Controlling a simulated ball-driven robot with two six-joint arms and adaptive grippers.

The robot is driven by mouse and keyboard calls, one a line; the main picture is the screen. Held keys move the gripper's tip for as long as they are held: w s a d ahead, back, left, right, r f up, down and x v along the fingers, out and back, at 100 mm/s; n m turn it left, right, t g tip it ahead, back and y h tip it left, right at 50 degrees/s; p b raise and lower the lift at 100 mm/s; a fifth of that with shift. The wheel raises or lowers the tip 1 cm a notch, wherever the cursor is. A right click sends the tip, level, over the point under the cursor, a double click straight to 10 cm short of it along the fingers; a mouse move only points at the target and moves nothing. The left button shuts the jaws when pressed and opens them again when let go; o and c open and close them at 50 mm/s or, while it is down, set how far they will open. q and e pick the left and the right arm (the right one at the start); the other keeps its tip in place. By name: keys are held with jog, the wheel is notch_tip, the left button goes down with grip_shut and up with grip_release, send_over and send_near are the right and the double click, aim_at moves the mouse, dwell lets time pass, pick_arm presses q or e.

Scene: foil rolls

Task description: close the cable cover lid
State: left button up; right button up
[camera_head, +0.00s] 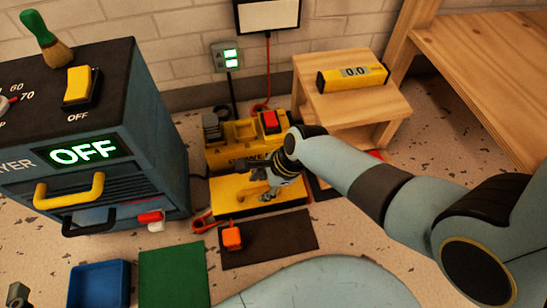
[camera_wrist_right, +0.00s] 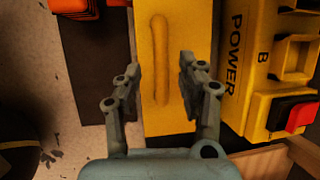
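The yellow power unit (camera_head: 240,140) stands by the wall; its side marked POWER B also shows in the right wrist view (camera_wrist_right: 255,80). A flat yellow panel (camera_head: 232,196) lies in front of it and looks like the cable cover lid. In the right wrist view the panel has a long raised ridge (camera_wrist_right: 160,60). My right gripper (camera_head: 270,188) is over the panel, with its fingers (camera_wrist_right: 160,75) open on either side of the ridge. Nothing is held between them. Whether the fingertips touch the panel I cannot tell.
A red switch (camera_head: 271,121) sits on the power unit. A dark mat (camera_head: 275,240) with an orange item (camera_head: 232,237) lies in front. A dark cabinet (camera_head: 160,120) stands left, a wooden stool (camera_head: 340,105) right. Green (camera_head: 173,275) and blue (camera_head: 98,285) trays or mats lie lower left.

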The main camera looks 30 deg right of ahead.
jog(key=v, duration=0.9)
jog(key=shift+r, duration=0.35)
jog(key=shift+s+d, duration=0.15)
jog(key=shift+s, duration=0.05)
